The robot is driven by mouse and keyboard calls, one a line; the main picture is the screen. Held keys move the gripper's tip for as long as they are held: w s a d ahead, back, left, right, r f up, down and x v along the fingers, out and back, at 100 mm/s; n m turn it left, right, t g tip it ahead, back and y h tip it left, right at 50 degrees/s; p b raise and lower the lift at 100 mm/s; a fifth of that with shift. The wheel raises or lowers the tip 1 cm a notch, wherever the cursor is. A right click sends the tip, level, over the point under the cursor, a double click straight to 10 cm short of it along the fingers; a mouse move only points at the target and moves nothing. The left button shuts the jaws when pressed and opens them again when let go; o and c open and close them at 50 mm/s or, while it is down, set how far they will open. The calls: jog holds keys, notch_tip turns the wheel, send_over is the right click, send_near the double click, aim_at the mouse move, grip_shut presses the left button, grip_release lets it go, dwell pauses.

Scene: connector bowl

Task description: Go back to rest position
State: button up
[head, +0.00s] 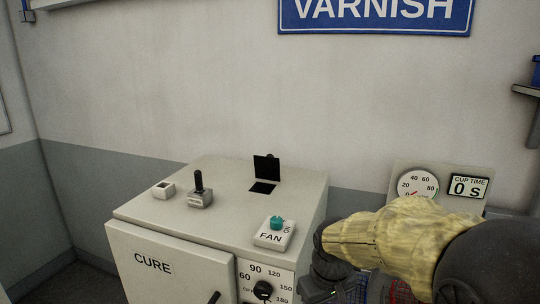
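My arm, in a pale yellow sleeve with dark joints, reaches in from the lower right corner of the head view. Its dark wrist end bends down at the bottom edge, just right of the cure cabinet (172,262). My gripper's fingers do not show, so I cannot see whether they hold anything.
On the cabinet top are a fan switch with a teal knob (277,223), a black lever (199,190), a small white box (163,190) and an open black flap (266,168). A round gauge (417,185) and a cup time display reading 0 s (468,187) stand behind my arm. Red and blue things are partly hidden below it.

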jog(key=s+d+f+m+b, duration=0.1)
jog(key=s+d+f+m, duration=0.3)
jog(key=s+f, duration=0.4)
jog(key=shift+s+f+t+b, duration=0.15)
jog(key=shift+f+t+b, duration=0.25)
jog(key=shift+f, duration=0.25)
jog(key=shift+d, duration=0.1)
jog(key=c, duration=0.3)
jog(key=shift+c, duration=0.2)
